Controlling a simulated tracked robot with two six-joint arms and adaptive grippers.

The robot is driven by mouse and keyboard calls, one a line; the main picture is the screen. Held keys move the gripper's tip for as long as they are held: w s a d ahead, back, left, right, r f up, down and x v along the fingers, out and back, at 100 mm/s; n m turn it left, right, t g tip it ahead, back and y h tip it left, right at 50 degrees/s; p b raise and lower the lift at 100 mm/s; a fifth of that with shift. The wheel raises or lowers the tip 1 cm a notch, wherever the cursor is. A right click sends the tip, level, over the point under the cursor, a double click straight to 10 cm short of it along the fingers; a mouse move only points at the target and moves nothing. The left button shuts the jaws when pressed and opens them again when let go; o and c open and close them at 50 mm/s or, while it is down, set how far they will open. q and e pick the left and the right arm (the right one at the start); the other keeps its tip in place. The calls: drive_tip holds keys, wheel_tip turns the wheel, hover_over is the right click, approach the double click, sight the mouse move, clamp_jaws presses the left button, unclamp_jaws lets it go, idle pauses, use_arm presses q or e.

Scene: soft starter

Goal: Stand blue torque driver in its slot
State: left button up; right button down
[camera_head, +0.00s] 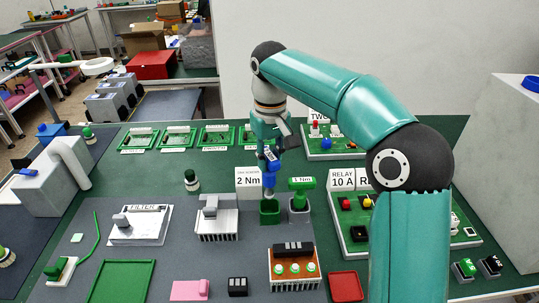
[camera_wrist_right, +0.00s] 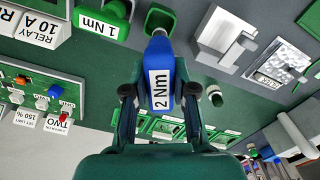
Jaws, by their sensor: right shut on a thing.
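The blue torque driver (camera_head: 269,179) with its "2 Nm" label is held by my right gripper (camera_head: 268,150), above the green slot block (camera_head: 270,212). In the right wrist view the blue handle (camera_wrist_right: 160,80) sits between the two fingers of my right gripper (camera_wrist_right: 160,95), which are shut on it. The green slot (camera_wrist_right: 159,17) shows past the driver's far end. The driver looks roughly upright over the slot. I cannot tell whether its tip is inside the opening. My left gripper is not in view.
A green "1 Nm" driver (camera_head: 302,186) stands in a grey holder right beside the slot. A white "2 Nm" sign (camera_head: 247,182) stands behind left. A grey heat-sink part (camera_head: 217,226) is left, an orange terminal block (camera_head: 294,268) in front. The relay board (camera_head: 355,238) lies right.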

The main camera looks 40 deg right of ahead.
sight(270, 184)
drive_tip(key=shift+f+b, duration=2.25)
drive_tip(key=shift+f, duration=1.9)
drive_tip(key=c, duration=0.9)
unclamp_jaws()
drive_tip(key=shift+o, duration=0.2)
wheel_tip(270, 184, up, 10)
drive_tip(key=shift+r, duration=0.95)
drive_tip(key=shift+s, duration=0.1)
